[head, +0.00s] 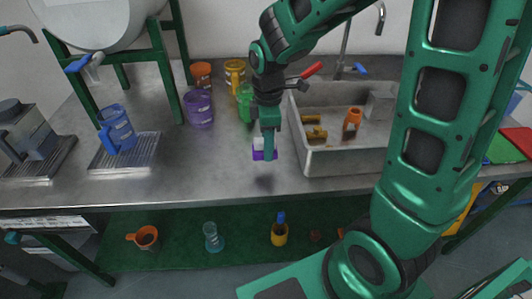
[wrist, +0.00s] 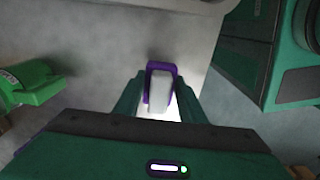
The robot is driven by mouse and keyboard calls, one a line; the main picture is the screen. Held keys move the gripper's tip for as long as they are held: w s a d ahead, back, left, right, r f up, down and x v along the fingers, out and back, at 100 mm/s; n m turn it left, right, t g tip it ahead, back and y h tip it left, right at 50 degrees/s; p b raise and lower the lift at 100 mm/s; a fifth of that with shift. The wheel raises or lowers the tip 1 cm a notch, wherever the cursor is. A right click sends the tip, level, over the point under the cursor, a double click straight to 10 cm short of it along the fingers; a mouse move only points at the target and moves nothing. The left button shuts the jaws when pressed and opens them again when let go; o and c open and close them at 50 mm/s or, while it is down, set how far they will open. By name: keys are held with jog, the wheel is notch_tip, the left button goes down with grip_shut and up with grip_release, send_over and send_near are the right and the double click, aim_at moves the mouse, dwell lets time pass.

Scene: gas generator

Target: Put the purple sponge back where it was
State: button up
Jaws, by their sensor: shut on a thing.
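The purple sponge (head: 258,154), purple with a white part, is in my gripper (head: 265,145) in the head view. My gripper points down over the metal counter, just left of the sink, and its fingers hide part of the sponge. A shadow lies on the counter below, and the sponge looks held above the surface. In the wrist view the sponge (wrist: 160,90) sits between the two green fingers of my gripper (wrist: 158,105), with its purple rim and pale middle showing. I cannot tell which spot it came from.
The grey sink (head: 340,162) holds an orange bottle (head: 352,122) and yellow items. Behind and left of my gripper stand a purple cup (head: 199,108), an orange cup (head: 201,75) and a yellow cup (head: 235,73). A blue pitcher (head: 117,128) stands on a drip tray. The front counter is clear.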

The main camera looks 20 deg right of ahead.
jog(key=shift+w+d+f, duration=0.65)
jog(key=shift+w+f, duration=0.05)
jog(key=shift+w, duration=0.1)
jog(key=shift+f, duration=1.9)
jog(key=o, duration=1)
jog(key=shift+f, duration=0.1)
notch_tip(320, 180, up, 12)
jog(key=shift+r, duration=0.15)
